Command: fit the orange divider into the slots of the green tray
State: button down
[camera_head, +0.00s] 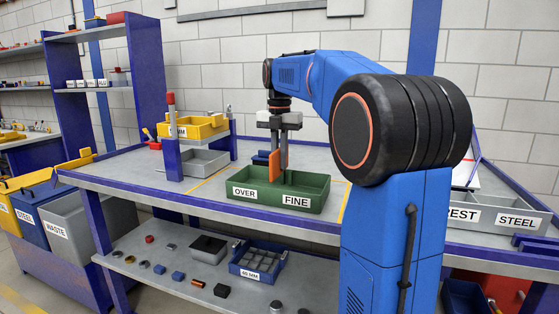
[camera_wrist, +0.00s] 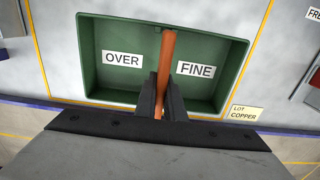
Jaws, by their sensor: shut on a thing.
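The green tray (camera_head: 318,204) sits on the grey workbench, with its OVER and FINE labels on the near side. In the wrist view the tray (camera_wrist: 240,62) lies under my gripper, and its floor looks empty. My gripper (camera_head: 278,168) points down over the middle of the tray. In the wrist view my gripper (camera_wrist: 162,98) is shut on the orange divider (camera_wrist: 168,52). The divider (camera_head: 274,162) stands upright between the OVER and FINE labels. I cannot tell whether its edges are inside the slots; the jaws hide part of it.
A yellow bin (camera_head: 196,127) stands on a blue rack left of the tray. A grey bin (camera_head: 200,162) is below it. A LOT COPPER card (camera_wrist: 244,113) lies near the tray. Bench around the tray is mostly clear.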

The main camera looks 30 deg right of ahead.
jog(key=shift+f, duration=3.3)
jog(key=c, duration=1.8)
grip_release()
jog(key=shift+o, duration=0.2)
notch_tip(320, 180, up, 18)
jog(key=shift+f, duration=0.25)
jog(key=shift+f, duration=0.1)
